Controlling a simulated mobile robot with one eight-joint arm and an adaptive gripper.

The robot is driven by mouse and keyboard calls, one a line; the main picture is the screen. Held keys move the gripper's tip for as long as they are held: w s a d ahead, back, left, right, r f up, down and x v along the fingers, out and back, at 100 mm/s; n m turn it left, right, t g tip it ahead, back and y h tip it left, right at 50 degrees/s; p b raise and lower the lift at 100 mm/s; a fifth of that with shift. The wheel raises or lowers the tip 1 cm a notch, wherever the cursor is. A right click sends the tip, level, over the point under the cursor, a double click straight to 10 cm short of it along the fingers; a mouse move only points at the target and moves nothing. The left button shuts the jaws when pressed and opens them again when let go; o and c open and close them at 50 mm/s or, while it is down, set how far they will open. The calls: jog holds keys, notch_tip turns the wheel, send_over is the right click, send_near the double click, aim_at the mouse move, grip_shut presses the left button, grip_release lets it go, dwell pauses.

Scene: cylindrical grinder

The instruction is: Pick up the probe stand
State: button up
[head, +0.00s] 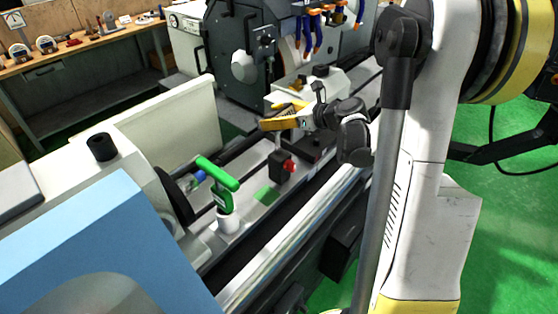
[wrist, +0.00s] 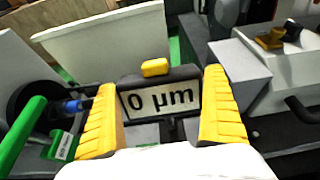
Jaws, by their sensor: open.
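A probe stand shows in the head view as a black block (head: 281,168) with a red knob and a light post rising from it, on the machine bed. In the wrist view, a dark-framed display (wrist: 160,100) reading "0 µm", with a yellow cap on top, seems to be its upper part. My gripper (head: 278,115) is above the block in the head view, with its yellow fingers apart. In the wrist view, the fingers of my gripper (wrist: 162,112) stand on either side of the display, and I cannot tell whether they touch it. The stand's lower part is hidden there.
A green-handled tool (head: 222,185) stands in a white holder left of the block; its handle (wrist: 22,135) also shows in the wrist view. A blue-tipped part (head: 198,177) is beside it. A light panel (head: 175,115) stands behind. Grey machine housing (wrist: 240,75) is right of my fingers.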

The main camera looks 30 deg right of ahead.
jog(key=c, duration=1.2)
jog(key=shift+r, duration=0.15)
